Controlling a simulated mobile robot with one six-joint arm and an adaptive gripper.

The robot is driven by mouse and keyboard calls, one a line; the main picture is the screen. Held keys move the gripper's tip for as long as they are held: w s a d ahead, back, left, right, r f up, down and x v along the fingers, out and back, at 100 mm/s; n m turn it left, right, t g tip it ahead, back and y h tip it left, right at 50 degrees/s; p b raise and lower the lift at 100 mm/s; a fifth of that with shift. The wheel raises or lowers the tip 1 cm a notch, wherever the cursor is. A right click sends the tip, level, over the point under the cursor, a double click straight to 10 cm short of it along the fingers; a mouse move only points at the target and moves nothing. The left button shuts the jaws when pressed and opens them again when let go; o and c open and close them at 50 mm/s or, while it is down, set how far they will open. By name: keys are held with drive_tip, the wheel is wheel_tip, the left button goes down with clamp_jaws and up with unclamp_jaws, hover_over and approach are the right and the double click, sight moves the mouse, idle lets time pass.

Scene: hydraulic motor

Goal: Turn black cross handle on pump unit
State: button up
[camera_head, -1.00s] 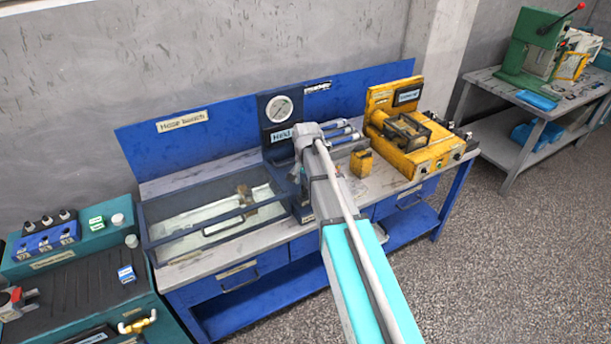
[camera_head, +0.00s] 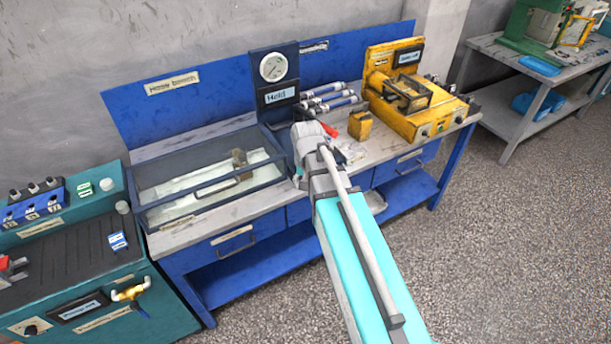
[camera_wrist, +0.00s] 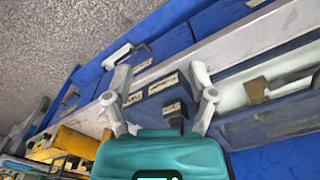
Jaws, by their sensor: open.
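A teal unit (camera_head: 75,240) stands at the lower left in the head view, its front bearing a dark label plate (camera_head: 78,305), a black knob (camera_head: 31,328) and a brass valve (camera_head: 130,292). I cannot make out a clear black cross handle; the knob is too small to tell its shape. My gripper (camera_wrist: 160,78) is open and empty in the wrist view, above the front of the blue bench. In the head view its fingers are hidden behind my arm. It is apart from the teal unit, well to its right.
The blue bench (camera_head: 208,255) carries a glass-walled tray (camera_head: 163,215), a gauge unit (camera_head: 273,68) reading "Held", several cylinders, a red handle (camera_head: 329,129) and a yellow machine (camera_head: 420,118). A grey table (camera_head: 510,75) stands at the right. The floor in front is clear.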

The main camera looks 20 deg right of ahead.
drive_tip(key=s+f+n+b, duration=0.3)
drive_tip(key=s+f+b, duration=0.1)
drive_tip(key=s, duration=0.4)
drive_tip(key=shift+s+a+f, duration=0.35)
drive_tip(key=shift+a+f, duration=0.05)
drive_tip(key=shift+a, duration=0.05)
drive_tip(key=w+d+r+m+p, duration=0.1)
drive_tip(key=w+r+p, duration=0.4)
drive_tip(key=w, duration=0.4)
drive_tip(key=w+d+r+m+p, duration=0.1)
drive_tip(key=w+r+p, duration=0.4)
drive_tip(key=w, duration=0.5)
drive_tip(key=w+d+r+m+p, duration=0.1)
drive_tip(key=w+d+r+p, duration=0.1)
drive_tip(key=w+r+p, duration=0.4)
drive_tip(key=w, duration=0.4)
drive_tip(key=shift+d+r+m, duration=0.15)
drive_tip(key=shift+r+m, duration=0.05)
drive_tip(key=shift+m, duration=0.2)
drive_tip(key=shift+f, duration=0.15)
wheel_tip(320, 180, down, 14)
drive_tip(key=b, duration=1.3)
drive_tip(key=shift+r+b, duration=0.25)
drive_tip(key=shift+b, duration=0.05)
drive_tip(key=shift+c, duration=0.3)
clamp_jaws()
